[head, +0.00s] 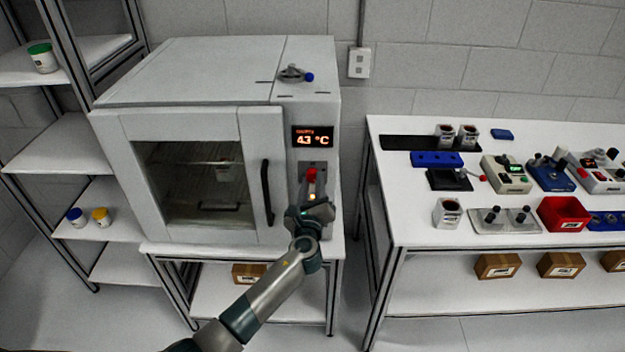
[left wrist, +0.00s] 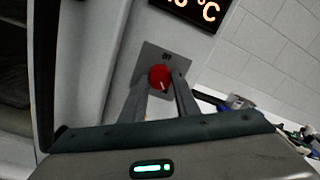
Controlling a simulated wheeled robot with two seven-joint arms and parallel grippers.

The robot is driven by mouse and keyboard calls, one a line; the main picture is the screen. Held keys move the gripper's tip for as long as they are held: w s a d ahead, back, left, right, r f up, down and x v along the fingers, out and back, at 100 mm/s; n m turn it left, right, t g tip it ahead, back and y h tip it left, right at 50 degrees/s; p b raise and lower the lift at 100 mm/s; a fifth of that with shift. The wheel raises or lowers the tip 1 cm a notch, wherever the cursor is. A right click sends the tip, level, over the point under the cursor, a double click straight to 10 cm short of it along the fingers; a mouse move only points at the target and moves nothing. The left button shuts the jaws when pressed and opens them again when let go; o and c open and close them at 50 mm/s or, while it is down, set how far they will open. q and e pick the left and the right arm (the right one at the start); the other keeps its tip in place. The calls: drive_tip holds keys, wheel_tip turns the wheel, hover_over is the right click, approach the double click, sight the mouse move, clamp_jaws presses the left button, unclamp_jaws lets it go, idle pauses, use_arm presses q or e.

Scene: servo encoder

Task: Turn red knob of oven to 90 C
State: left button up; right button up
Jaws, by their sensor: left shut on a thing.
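The oven (head: 180,72) is a white box with a glass door, standing on a table at the left. Its display (head: 313,137) reads 43 °C in orange digits in the head view; only part of the reading shows in the left wrist view. The red knob (left wrist: 160,76) sits on a grey plate below the display, with a pale pointer mark toward its lower right. My left gripper (left wrist: 166,84) is shut on the red knob, one finger on each side. My right gripper is in neither view.
The oven door's dark handle (head: 267,193) is just left of the knob panel. A small valve with a blue end (head: 295,74) is on the oven top. A white workbench (head: 400,225) with devices, a red bin (head: 564,214) and cups stands at right. Shelves (head: 62,143) are at left.

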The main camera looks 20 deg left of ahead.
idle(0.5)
use_arm(q)
drive_tip(key=o, duration=1)
drive_tip(key=shift+w, duration=0.1)
drive_tip(key=shift+o, duration=0.2)
drive_tip(key=b+v, duration=0.4)
drive_tip(key=v, duration=1.3)
drive_tip(key=shift+s, duration=0.25)
drive_tip(key=shift+f, duration=0.15)
